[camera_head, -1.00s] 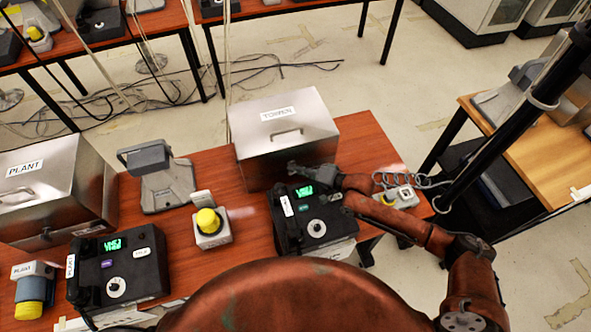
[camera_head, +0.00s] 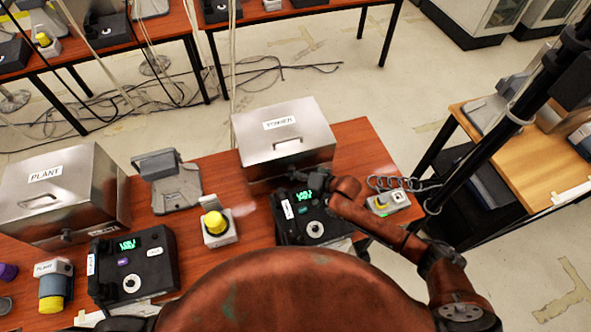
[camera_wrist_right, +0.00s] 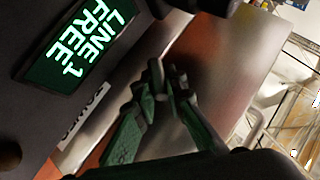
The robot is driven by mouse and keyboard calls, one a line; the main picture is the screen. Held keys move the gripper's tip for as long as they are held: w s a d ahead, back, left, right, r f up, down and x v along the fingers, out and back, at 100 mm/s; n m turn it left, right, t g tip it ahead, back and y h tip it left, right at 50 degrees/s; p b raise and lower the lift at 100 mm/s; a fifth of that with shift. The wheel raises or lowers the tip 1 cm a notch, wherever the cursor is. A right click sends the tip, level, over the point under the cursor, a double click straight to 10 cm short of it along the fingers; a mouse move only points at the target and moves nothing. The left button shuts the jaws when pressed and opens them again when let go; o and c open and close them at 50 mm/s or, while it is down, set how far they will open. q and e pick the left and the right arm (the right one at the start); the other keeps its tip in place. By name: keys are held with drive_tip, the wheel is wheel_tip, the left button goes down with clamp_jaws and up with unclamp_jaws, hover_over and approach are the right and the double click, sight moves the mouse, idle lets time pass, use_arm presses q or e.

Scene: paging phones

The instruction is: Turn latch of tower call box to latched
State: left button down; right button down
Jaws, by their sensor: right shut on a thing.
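The tower call box (camera_head: 288,150) is a closed brushed-metal box with a TOWER label and a lid handle, at the middle of the table in the head view. My right gripper (camera_head: 262,186) is low at its front face, behind the black phone. In the wrist view the right gripper's (camera_wrist_right: 162,84) green-padded fingers close on a small grey latch (camera_wrist_right: 160,97) in front of the metal face. The fingers and wrist hide most of the latch, so its exact angle cannot be told. My left gripper is not in view.
A black phone (camera_head: 314,229) with a lit green screen stands close in front of the box, near my right forearm. A yellow-button unit (camera_head: 217,228) and a grey stand (camera_head: 175,190) are to the left. The PLANT box (camera_head: 60,195) is farther left.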

drive_tip(key=h+p, duration=0.1)
drive_tip(key=p, duration=0.1)
drive_tip(key=n+h+p, duration=0.1)
drive_tip(key=p, duration=0.2)
drive_tip(key=shift+s+a+r+h, duration=0.1)
drive_tip(key=shift+a+r+h, duration=0.1)
drive_tip(key=shift+r+h, duration=0.1)
drive_tip(key=shift+n+h+p, duration=0.3)
drive_tip(key=shift+n, duration=0.1)
drive_tip(key=shift+f+n+t+h+p, duration=0.2)
drive_tip(key=shift+n+t+h+p, duration=0.3)
drive_tip(key=shift+h, duration=0.4)
drive_tip(key=shift+n+h, duration=0.4)
drive_tip(key=shift+h, duration=0.2)
drive_tip(key=c, duration=2)
unclamp_jaws()
drive_tip(key=shift+o, duration=0.2)
